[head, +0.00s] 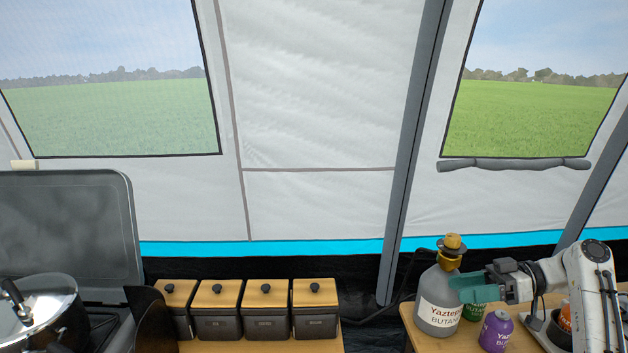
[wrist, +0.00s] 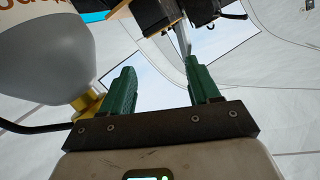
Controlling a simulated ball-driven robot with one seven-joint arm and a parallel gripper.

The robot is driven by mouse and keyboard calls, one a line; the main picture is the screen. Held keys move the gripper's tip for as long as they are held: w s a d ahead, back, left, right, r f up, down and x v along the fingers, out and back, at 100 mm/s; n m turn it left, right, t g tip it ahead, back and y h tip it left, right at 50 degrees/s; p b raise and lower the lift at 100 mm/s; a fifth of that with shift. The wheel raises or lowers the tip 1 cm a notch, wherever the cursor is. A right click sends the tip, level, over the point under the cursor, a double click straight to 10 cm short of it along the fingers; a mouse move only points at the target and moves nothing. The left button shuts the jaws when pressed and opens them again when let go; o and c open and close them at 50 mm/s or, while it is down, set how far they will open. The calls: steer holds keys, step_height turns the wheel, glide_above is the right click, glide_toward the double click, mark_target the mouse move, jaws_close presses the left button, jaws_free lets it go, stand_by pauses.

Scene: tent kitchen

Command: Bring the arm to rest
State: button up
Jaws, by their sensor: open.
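My arm (head: 590,290) comes in from the right in the head view and bends down over the right table. My gripper (head: 466,288) has green fingers and points left. In the head view the fingers overlap the right side of the grey butane bottle (head: 437,322). In the wrist view my gripper (wrist: 163,85) has its two green fingers apart, with nothing between them. The bottle (wrist: 45,60) is at the upper left there, outside the fingers. I cannot tell whether a finger touches it.
A purple canister (head: 496,332) and a partly hidden green canister (head: 474,312) stand below my gripper. Several lidded dark boxes (head: 217,322) line the middle table. A pot (head: 45,305) and a stove with a raised lid (head: 75,225) are at left.

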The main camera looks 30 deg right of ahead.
steer(key=w+a+f+m+g+h, duration=0.1)
steer(key=w+a+f+m+g, duration=0.25)
steer(key=a+f, duration=1)
steer(key=s+a+f+m+g+h, duration=0.15)
steer(key=s+a+f+h, duration=0.25)
steer(key=a+f, duration=0.65)
steer(key=s+a+g+h, duration=0.2)
steer(key=s+h, duration=0.1)
steer(key=s, duration=0.6)
steer(key=s+a+m+g+h, duration=0.1)
steer(key=s+h, duration=0.3)
steer(key=s, duration=0.5)
steer(key=shift+a+f+m+g, duration=0.3)
steer(key=shift+a+f+g, duration=0.15)
steer(key=shift+a, duration=0.15)
steer(key=shift+c, duration=0.2)
